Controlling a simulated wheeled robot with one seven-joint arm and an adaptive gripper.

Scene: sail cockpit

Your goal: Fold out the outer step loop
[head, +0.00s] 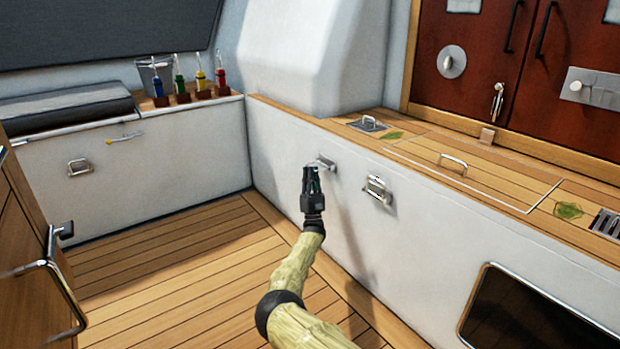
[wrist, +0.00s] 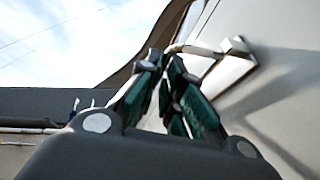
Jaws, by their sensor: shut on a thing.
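Two metal step loops are on the white side wall. The left, farther step loop (head: 325,163) has my gripper (head: 311,171) at it. In the wrist view my gripper (wrist: 165,60) is shut on the bar of this step loop (wrist: 203,50), whose square mount sits on the wall. The bar stands out from the wall toward the fingertips, which hide its end. The right, nearer step loop (head: 377,190) is apart from my gripper and looks close to the wall. I cannot tell which one is the outer one.
The wooden ledge (head: 380,150) above the wall carries a hatch with a handle (head: 453,163). A dark framed opening (head: 530,315) is at the lower right. Several coloured bottles (head: 190,85) stand at the back left. The plank floor (head: 180,270) left of my arm is clear.

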